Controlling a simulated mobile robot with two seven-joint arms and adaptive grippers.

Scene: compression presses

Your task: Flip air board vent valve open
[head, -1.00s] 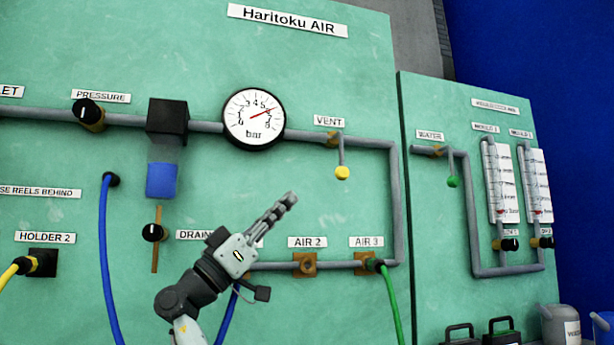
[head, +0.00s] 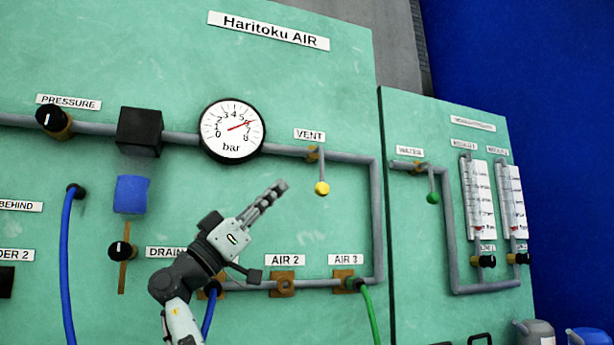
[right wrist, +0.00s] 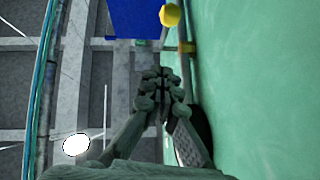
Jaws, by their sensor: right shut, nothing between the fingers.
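The vent valve's yellow knob (head: 321,188) hangs at the end of a lever that points down from the pipe below the VENT label (head: 309,135) in the head view. My right gripper (head: 279,187) is shut and empty, to the left of the knob and apart from it in the picture. In the right wrist view the shut fingers (right wrist: 162,75) point toward the top, and the yellow knob (right wrist: 170,15) shows beyond them at the top edge, near the green board. My left gripper is not in view.
The pressure gauge (head: 231,130) sits left of the vent, its needle between 5 and 6. The grey pipe (head: 376,220) runs down right of the valve. A blue hose (head: 66,260) and a green hose (head: 370,315) hang below. The board (head: 340,225) around the knob is clear.

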